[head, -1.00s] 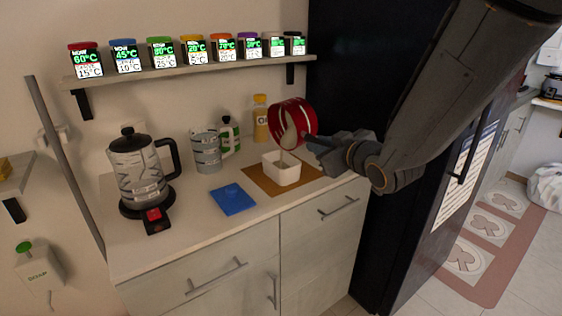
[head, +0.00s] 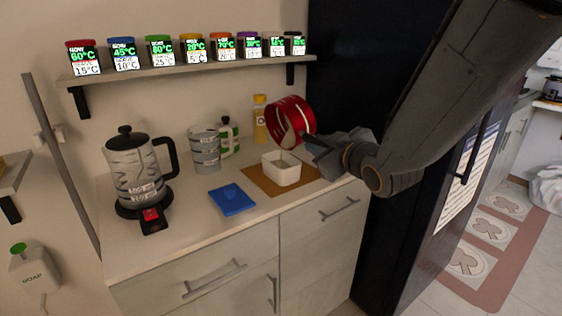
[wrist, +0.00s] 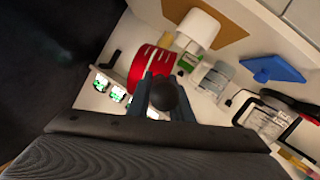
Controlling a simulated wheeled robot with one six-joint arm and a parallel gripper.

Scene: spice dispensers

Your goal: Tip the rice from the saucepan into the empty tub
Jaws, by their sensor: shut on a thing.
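The red saucepan (head: 290,118) is tilted on its side above the white tub, its mouth turned toward the left and down. Pale rice shows at its lower lip and a thin pale stream reaches down to the tub. The white tub (head: 283,173) stands upright on a brown mat (head: 255,178); its inside is hard to see. My gripper (head: 318,142) is shut on the saucepan's handle, to the right of the pan. In the wrist view the red saucepan (wrist: 151,66) is beyond the fingers, with the white tub (wrist: 198,29) past it.
A blue lid (head: 232,200) lies on the counter in front. A kettle (head: 138,175), a grey striped mug (head: 206,148), a green-and-white container (head: 228,135) and a yellow bottle (head: 260,120) stand nearby. A shelf (head: 190,69) of several jars is above. A dark fridge (head: 350,90) stands right.

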